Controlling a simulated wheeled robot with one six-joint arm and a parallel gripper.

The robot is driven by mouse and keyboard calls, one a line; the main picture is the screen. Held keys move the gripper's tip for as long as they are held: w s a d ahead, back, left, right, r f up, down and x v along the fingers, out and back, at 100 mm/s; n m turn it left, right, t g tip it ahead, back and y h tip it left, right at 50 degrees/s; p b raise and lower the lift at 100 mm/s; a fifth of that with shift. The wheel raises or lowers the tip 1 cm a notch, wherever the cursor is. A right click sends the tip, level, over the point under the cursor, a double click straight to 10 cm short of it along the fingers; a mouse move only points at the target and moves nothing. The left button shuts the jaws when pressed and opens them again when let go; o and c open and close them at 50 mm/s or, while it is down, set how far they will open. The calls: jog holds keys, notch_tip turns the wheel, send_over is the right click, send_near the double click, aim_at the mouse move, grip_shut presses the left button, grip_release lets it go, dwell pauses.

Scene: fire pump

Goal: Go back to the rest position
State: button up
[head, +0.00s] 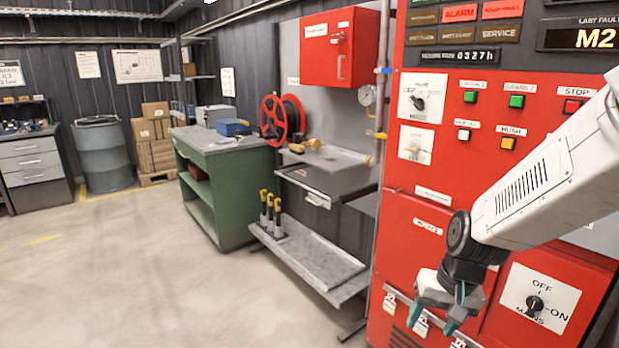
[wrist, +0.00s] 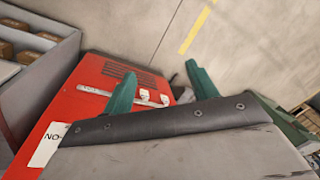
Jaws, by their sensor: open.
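My gripper (head: 433,318) hangs at the lower right of the head view, in front of the lower part of the red pump control panel (head: 407,232). Its two green fingers are apart, with nothing between them. In the wrist view my gripper (wrist: 160,70) shows the same spread fingers. They point over the floor and the panel's lower red front (wrist: 95,105). The mains switch (head: 535,303) is right of my gripper, its pointer between OFF and ON. My arm covers part of the panel's right side.
Tags hang on a rail (head: 421,320) just by my gripper. Left of the panel stand a shelf bench (head: 315,262) with several yellow-topped tools, a red handwheel (head: 281,120) and a green workbench (head: 218,190). A grey drum (head: 103,158) stands further back. The floor at left is clear.

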jog(key=s+d+r+n, duration=0.1)
jog(key=s+r, duration=0.6)
jog(key=s, duration=0.3)
jog(key=s+d+r+n+h, duration=0.1)
jog(key=s+r, duration=0.7)
jog(key=s, duration=0.1)
jog(key=shift+s+d+r+h, duration=0.15)
jog(key=shift+s+d+h, duration=0.15)
jog(key=shift+s, duration=0.05)
